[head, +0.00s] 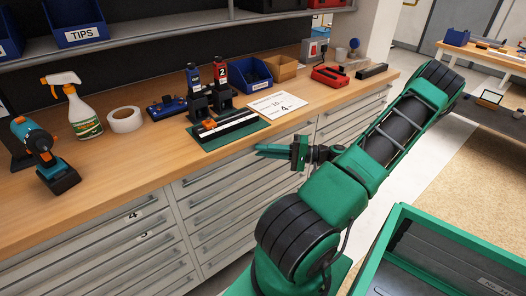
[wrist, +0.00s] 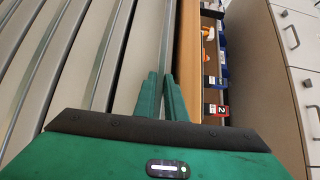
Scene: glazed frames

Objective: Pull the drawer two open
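Grey drawer fronts with long horizontal handles fill the cabinet under the bench. In the head view, a left stack (head: 100,245) carries labels 4 and 5, and a middle stack (head: 222,205) shows no readable label. No label for drawer two is visible, so I cannot tell which front it is. All fronts look closed. My gripper (head: 258,150) is in front of the middle stack near the bench edge. In the wrist view, its green fingers (wrist: 161,76) are slightly apart, with a drawer handle (wrist: 167,35) lying beyond the tips; contact cannot be told.
The wooden bench top (head: 110,180) holds a drill (head: 45,155), spray bottle (head: 80,110), tape roll (head: 125,120), green mat (head: 230,138) and blue bin (head: 250,75). A green-rimmed tray (head: 440,225) is at the lower right. Floor is open at right.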

